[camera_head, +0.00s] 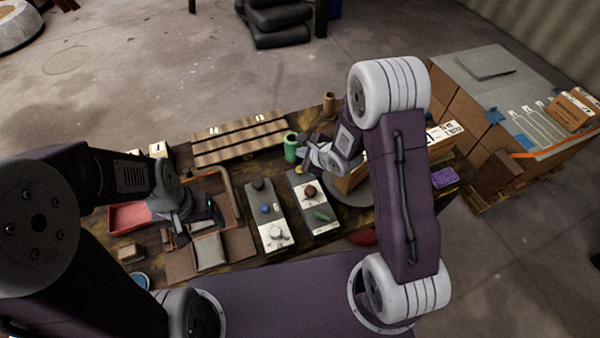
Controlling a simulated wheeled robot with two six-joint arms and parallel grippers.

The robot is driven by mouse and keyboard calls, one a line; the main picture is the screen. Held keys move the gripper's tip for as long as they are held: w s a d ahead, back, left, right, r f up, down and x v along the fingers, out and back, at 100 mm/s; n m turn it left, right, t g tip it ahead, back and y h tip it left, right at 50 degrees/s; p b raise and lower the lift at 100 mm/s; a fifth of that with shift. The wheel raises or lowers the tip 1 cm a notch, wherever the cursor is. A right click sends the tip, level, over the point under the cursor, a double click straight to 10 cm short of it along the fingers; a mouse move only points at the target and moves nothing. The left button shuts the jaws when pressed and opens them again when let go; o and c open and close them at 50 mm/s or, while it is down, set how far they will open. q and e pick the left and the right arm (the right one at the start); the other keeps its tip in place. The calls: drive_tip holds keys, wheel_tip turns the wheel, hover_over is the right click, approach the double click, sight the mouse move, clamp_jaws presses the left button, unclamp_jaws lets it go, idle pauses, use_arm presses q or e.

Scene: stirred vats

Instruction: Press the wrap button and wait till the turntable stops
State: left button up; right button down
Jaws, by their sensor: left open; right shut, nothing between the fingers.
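Two pale control panels lie side by side on the table. The left panel (261,197) carries a black knob (258,184), a blue button (266,209) and a grey knob (277,234). The right panel (326,228) carries a dark red button (309,192) and a green control (321,215). Their labels are too small to read, so I cannot tell which is the wrap button. A grey round turntable (348,198) bears a cardboard box, partly hidden by my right arm. My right gripper (303,160) is shut and empty, near the right panel's far end. My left gripper (183,228) is open and empty, left of the panels.
A red tray (128,217) and a brown open tray (238,240) lie near my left gripper. A green cylinder (290,147) stands beside my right gripper. A purple block (444,178) sits at the right end. Stacked cartons (465,108) stand beyond.

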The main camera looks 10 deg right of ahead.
wheel_tip(320, 180, down, 5)
drive_tip(key=b, duration=0.3)
drive_tip(key=shift+b, duration=0.4)
use_arm(q)
wheel_tip(320, 180, down, 5)
drive_tip(key=shift+f, duration=0.1)
use_arm(e)
drive_tip(key=shift+f, duration=0.3)
idle(0.8)
drive_tip(key=shift+f, duration=0.45)
use_arm(q)
drive_tip(key=shift+f+b, duration=0.4)
drive_tip(key=shift+b, duration=0.15)
use_arm(e)
drive_tip(key=shift+f, duration=0.6)
use_arm(q)
drive_tip(key=shift+r, duration=0.1)
use_arm(e)
drive_tip(key=shift+r, duration=0.1)
use_arm(q)
drive_tip(key=shift+r+p, duration=1.05)
drive_tip(key=shift+p, duration=0.15)
use_arm(e)
drive_tip(key=shift+r, duration=0.95)
